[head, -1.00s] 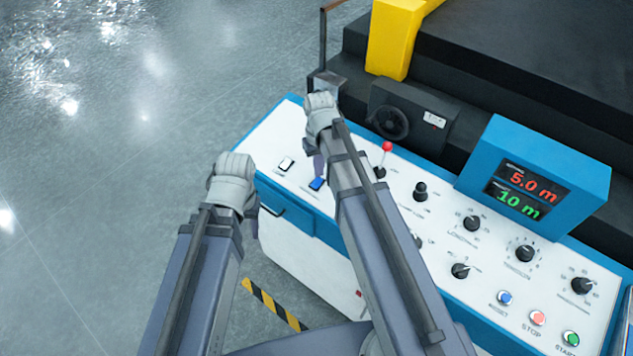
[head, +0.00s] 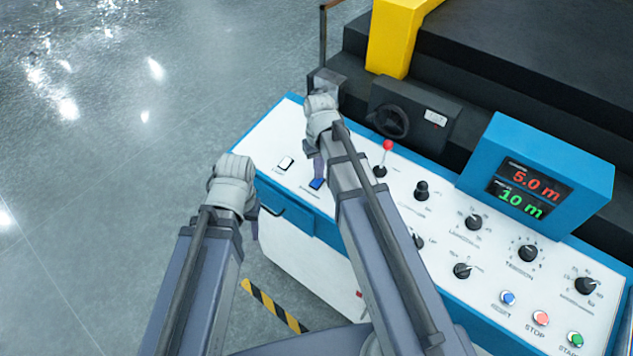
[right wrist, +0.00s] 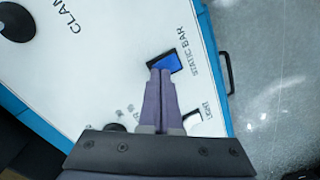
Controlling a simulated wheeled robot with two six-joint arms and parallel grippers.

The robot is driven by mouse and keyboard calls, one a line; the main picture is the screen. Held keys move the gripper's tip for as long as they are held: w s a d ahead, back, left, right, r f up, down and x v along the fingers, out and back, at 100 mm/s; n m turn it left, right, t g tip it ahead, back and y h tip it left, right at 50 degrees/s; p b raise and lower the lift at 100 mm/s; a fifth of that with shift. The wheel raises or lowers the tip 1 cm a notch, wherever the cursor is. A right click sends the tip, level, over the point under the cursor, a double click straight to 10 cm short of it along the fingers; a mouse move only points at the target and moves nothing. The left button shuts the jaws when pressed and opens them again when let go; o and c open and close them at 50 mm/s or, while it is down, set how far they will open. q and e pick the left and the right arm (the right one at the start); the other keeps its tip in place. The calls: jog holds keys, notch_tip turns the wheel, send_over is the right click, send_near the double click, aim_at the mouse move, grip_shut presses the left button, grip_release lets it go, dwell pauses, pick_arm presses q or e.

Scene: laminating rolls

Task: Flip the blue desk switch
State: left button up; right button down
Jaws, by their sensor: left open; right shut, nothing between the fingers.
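The blue desk switch (head: 317,184) is a small blue rocker in a dark frame on the white panel top, near its left end. In the right wrist view the blue switch (right wrist: 168,62) lies beside the label "STATIC BAR". My right gripper (head: 319,172) is shut and empty, and its fingertips (right wrist: 160,72) are right at the switch's near edge; I cannot tell whether they touch it. My left gripper (head: 252,225) hangs beside the panel's front left edge, away from the switch; its fingers are mostly hidden behind the wrist.
A white rocker switch (head: 286,163) sits left of the blue one. A red-tipped lever (head: 387,147) stands close to my right arm. Several black knobs, coloured buttons and a blue display box (head: 537,180) lie further right. A handle (head: 272,209) sticks out of the panel's front.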

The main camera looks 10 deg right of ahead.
pick_arm(q)
jog(key=shift+f+b, duration=0.3)
jog(key=shift+f, duration=0.05)
pick_arm(e)
jog(key=shift+f, duration=0.35)
pick_arm(q)
jog(key=shift+r, duration=0.2)
pick_arm(e)
jog(key=shift+r, duration=0.15)
pick_arm(q)
notch_tip(320, 180, up, 7)
jog(key=p, duration=0.7)
pick_arm(e)
notch_tip(320, 180, up, 7)
pick_arm(q)
jog(key=shift+f, duration=0.15)
notch_tip(320, 180, down, 5)
jog(key=b, duration=0.4)
jog(key=shift+b, duration=0.4)
pick_arm(e)
jog(key=s+a+f+n, duration=0.1)
jog(key=s+a+f, duration=0.1)
jog(key=s+a, duration=0.3)
jog(key=s+a+f+n+h, duration=0.1)
jog(key=s+a+f, duration=0.2)
jog(key=s, duration=0.6)
jog(key=shift+s+a, duration=0.2)
jog(key=shift+a, duration=1.05)
